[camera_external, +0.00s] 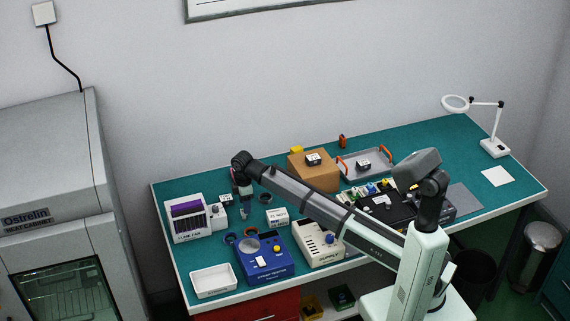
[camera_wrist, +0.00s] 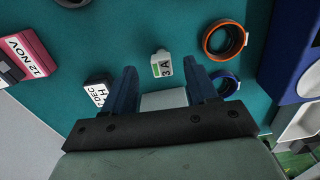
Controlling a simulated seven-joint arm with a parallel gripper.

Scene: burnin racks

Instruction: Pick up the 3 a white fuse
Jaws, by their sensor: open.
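The white fuse (camera_wrist: 162,64) marked 3A, with a green patch on its label, lies on the green table mat in the wrist view. My gripper (camera_wrist: 161,74) is open, with its two blue fingers pointing towards the fuse, one on each side of it in the picture. The fuse looks apart from both fingers, and the height between them is hard to tell. A pale block shows between the finger bases, and I cannot tell what it is. In the external view my gripper (camera_external: 243,197) hangs over the left part of the bench; the fuse is too small to make out surely there.
An orange ring (camera_wrist: 225,40) and a blue ring (camera_wrist: 226,83) lie right of the fuse. A dark block with a white label (camera_wrist: 97,92) and a pink block (camera_wrist: 29,54) lie left. A blue device (camera_external: 262,257) and white tray (camera_external: 213,281) stand in front.

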